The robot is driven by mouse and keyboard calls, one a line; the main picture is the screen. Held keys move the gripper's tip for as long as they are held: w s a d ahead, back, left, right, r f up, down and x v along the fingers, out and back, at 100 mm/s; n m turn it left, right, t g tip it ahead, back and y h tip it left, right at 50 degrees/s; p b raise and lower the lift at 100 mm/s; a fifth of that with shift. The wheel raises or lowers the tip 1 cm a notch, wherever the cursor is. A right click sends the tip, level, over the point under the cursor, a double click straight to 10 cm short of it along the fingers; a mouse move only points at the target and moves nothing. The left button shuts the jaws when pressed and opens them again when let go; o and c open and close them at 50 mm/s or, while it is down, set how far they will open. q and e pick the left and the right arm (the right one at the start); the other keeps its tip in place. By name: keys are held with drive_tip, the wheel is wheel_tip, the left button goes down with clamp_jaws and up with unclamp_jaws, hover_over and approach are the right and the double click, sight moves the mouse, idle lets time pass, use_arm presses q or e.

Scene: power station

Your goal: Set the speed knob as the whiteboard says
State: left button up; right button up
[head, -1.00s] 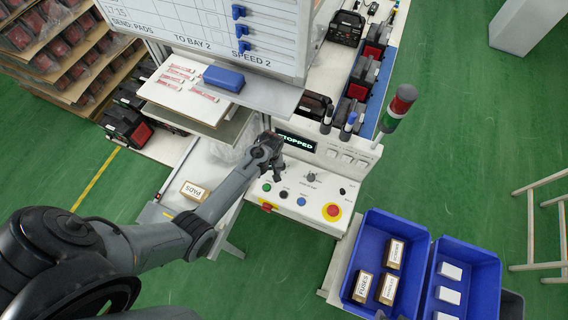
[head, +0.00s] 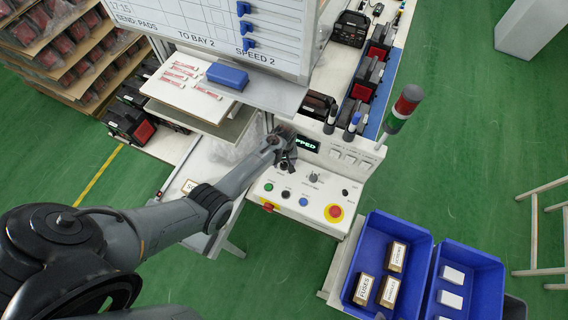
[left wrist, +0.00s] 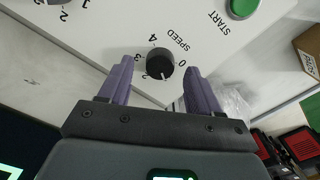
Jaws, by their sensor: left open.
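The whiteboard (head: 205,25) reads SEND: PADS, TO BAY 2, SPEED 2. The black, round speed knob (left wrist: 159,63) shows in the left wrist view on the pale control panel (head: 300,215). Its scale shows 0, 2, 3 and 4; its white mark points down and slightly right, between 0 and 2. My left gripper (head: 286,158) is open over the panel's upper left. In the left wrist view, its two purple fingers (left wrist: 158,82) are apart, with the knob between and beyond them, not gripped. In the head view the gripper hides the speed knob. My right gripper is not in view.
A second knob (head: 314,177), a green START button (left wrist: 245,8) and a red stop button (head: 334,212) are on the panel. The display (head: 307,145) is partly covered by my gripper. Blue bins (head: 420,240) stand at right; a signal tower (head: 402,108) rises behind.

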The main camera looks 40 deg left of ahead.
use_arm(q)
drive_tip(key=shift+f, duration=0.7)
drive_tip(key=c, duration=1)
drive_tip(key=shift+c, duration=0.2)
